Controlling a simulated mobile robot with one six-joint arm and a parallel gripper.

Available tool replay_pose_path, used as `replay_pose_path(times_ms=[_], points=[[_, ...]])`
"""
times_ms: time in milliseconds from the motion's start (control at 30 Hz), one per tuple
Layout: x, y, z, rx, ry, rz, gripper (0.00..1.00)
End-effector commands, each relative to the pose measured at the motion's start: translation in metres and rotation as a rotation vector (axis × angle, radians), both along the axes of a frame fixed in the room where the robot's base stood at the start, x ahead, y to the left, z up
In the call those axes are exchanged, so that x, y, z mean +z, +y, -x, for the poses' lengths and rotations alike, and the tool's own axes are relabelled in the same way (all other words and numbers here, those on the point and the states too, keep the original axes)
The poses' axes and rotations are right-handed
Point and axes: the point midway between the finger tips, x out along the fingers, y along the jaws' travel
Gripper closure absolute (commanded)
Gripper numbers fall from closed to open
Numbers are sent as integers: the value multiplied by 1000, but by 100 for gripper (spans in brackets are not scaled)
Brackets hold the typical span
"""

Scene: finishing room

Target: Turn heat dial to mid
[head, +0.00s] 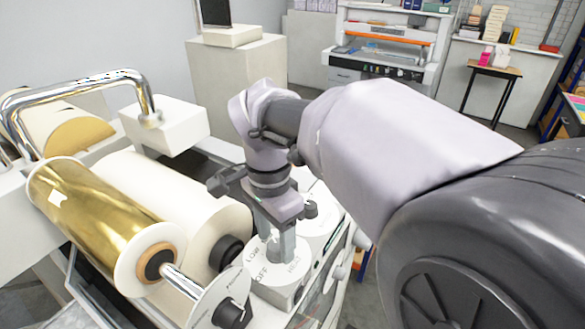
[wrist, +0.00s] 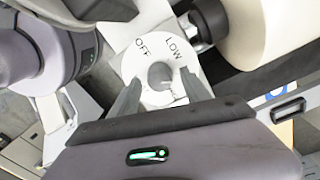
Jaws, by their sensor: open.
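The heat dial's grey round knob (wrist: 159,75) sits on a white round face (wrist: 130,65) marked OFF and LOW in the wrist view. The rest of the markings are hidden by my gripper, and I cannot tell where the knob points. My gripper (wrist: 159,84) is open, with one finger on each side of the knob; I see a gap between the fingers and the knob. In the head view my gripper (head: 280,248) points down over the dial face (head: 276,291), where LOW, OFF and HEAT lettering shows and the fingers largely hide the knob.
A gold foil roll (head: 90,205) and a white roll (head: 165,200) lie left of the dial. A second black knob (head: 311,209) stands just beyond my gripper. A chrome bar (head: 85,80) arches at the far left. Open floor shows toward the back right.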

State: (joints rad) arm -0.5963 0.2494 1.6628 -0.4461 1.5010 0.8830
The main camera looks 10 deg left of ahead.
Motion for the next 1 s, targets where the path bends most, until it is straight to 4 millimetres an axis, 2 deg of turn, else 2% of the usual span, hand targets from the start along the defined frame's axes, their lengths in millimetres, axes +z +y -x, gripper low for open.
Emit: replay_pose_path(times_ms=[300,400,500,600,733,933,1000], points=[[101,3,-3,0,-3,-2,45],[129,4,-3,-1,-3,-2,45],[149,4,-4,0,-1,-2,45],[160,4,-4,0,-1,-1,45],[163,4,-3,0,0,0,45],[162,4,-3,0,-1,-1,45],[152,-4,-3,11,-8,-9,45]])
